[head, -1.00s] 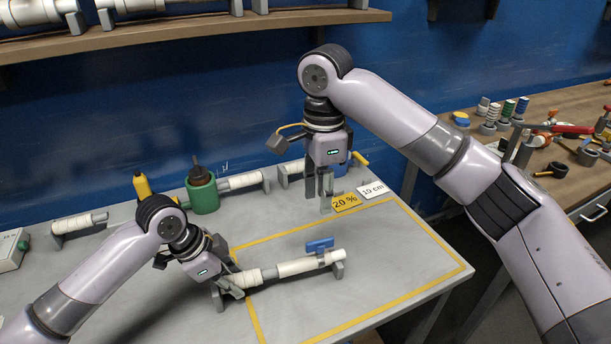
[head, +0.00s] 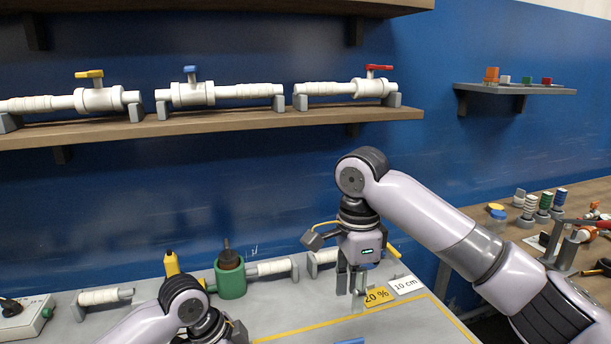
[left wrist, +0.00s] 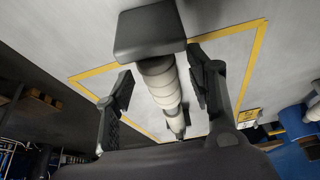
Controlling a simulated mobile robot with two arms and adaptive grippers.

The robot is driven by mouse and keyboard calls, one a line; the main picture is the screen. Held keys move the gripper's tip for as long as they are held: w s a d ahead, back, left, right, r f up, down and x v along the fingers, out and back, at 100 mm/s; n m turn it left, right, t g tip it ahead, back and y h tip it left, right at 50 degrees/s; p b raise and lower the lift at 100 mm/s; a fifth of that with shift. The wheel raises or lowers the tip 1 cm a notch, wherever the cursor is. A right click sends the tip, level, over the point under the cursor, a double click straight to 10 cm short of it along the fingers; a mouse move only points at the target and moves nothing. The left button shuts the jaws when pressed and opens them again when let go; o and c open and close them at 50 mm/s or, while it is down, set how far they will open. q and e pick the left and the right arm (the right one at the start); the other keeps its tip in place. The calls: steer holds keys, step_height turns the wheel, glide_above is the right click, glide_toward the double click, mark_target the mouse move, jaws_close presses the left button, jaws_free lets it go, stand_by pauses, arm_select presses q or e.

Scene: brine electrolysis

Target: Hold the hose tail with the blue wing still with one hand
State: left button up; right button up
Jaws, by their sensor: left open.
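The white ribbed hose tail (left wrist: 160,82) runs between the two fingers of my open left gripper (left wrist: 161,92) in the left wrist view. It lies nearer the right-hand finger, and I cannot tell whether they touch. A dark grey support block (left wrist: 150,34) covers its upper end. In the head view, only a sliver of the blue wing (head: 350,341) shows at the bottom edge; the left gripper's fingers are out of frame there. My right gripper (head: 350,282) hangs over the back of the table, its fingers apart, beside the yellow "20 %" card (head: 377,296).
A shelf (head: 230,126) holds white valves with yellow, blue and red handles. A green cup (head: 231,283), a yellow bottle (head: 171,264) and other white hose pieces (head: 100,296) stand along the table's back. A yellow outline marks the tabletop. A "10 cm" card (head: 408,284) lies at right.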

arm_select(q)
steer(key=w+v, duration=0.1)
steer(key=v, duration=0.9)
steer(key=shift+s+r, duration=0.2)
steer(key=shift+s, duration=0.3)
steer(key=shift+a, duration=0.15)
